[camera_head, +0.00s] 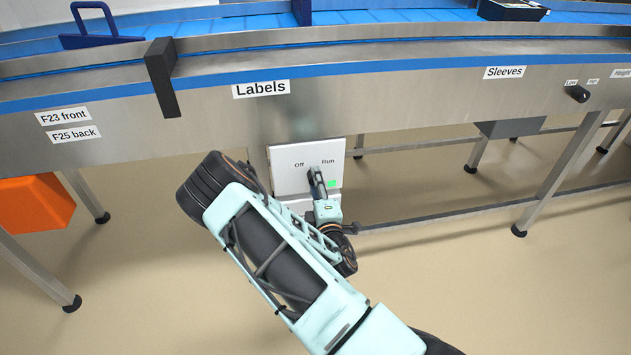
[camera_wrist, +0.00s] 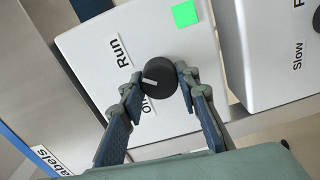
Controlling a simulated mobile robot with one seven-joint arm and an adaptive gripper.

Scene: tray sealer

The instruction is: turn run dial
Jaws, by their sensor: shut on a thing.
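The run dial (camera_wrist: 160,78) is a round black knob with a white pointer mark, on a white panel (camera_head: 291,177) labelled Off and Run. In the wrist view the mark points left, between the words Run (camera_wrist: 120,50) and Off (camera_wrist: 147,105). My gripper (camera_wrist: 158,77) is shut on the dial, with one fingertip on each side of it. In the head view my gripper (camera_head: 317,178) reaches the panel front and mostly hides the dial. A green square (camera_wrist: 185,13) is stuck on the panel and also shows in the head view (camera_head: 332,184).
A second white panel with the word Slow (camera_wrist: 298,55) stands beside the first in the wrist view. The steel conveyor frame (camera_head: 380,105) runs above the panel. A small black knob (camera_head: 578,94) sits at the right. An orange box (camera_head: 35,203) is at the left.

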